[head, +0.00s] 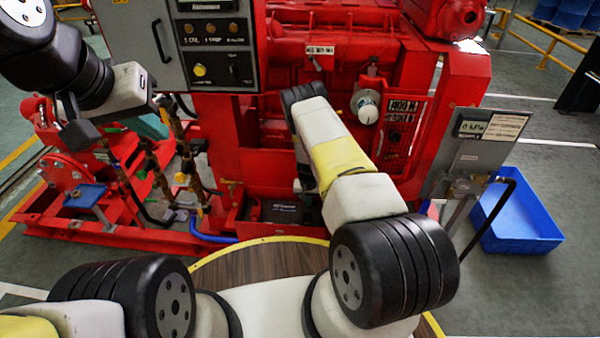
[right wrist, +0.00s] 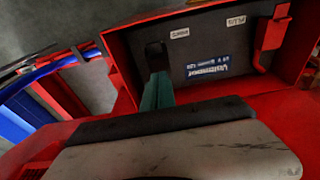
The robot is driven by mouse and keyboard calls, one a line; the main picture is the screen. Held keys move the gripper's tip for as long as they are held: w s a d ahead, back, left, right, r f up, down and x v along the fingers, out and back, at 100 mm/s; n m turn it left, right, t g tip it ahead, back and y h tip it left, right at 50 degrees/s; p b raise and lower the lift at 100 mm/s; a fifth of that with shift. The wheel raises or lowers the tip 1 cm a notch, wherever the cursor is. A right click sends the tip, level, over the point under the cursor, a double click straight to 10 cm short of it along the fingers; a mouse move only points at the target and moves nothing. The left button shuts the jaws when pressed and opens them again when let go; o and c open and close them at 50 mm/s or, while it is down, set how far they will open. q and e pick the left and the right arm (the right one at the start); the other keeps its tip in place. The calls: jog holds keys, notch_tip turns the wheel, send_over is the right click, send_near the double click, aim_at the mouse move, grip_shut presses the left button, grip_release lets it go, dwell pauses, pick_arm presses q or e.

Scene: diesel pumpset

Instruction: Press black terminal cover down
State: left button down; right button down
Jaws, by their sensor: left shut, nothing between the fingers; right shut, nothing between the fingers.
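The black battery (right wrist: 215,55) sits in a red tray and has two small white labels near its terminals. The black terminal cover (right wrist: 155,54) is at the left end of the battery in the right wrist view. My right gripper (right wrist: 157,88) shows as narrow teal fingers, shut and empty, in line with the cover. I cannot tell whether the fingertips touch it. The hand's pale body hides the lower part of that view. In the head view the battery (head: 281,211) is low on the red frame; my right arm hides my right gripper. My left gripper (head: 152,123) is shut, empty, at upper left.
A red terminal cover (right wrist: 272,32) with a red lead is at the battery's right end. A grey control panel (head: 215,45) stands above. Red pump piping (head: 75,175) lies left. A blue bin (head: 520,215) and a gauge stand (head: 480,150) are right.

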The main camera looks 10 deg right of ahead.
aim_at(307, 218)
jog(key=shift+s+a+f, duration=0.1)
jog(key=shift+s+f, duration=0.15)
jog(key=shift+f, duration=0.5)
jog(key=shift+s+a+f, duration=0.1)
jog(key=shift+s+f, duration=0.15)
jog(key=shift+f, duration=0.5)
jog(key=s+f, duration=0.2)
jog(key=shift+s+a, duration=0.35)
jog(key=shift+a, duration=0.05)
jog(key=shift+w, duration=0.15)
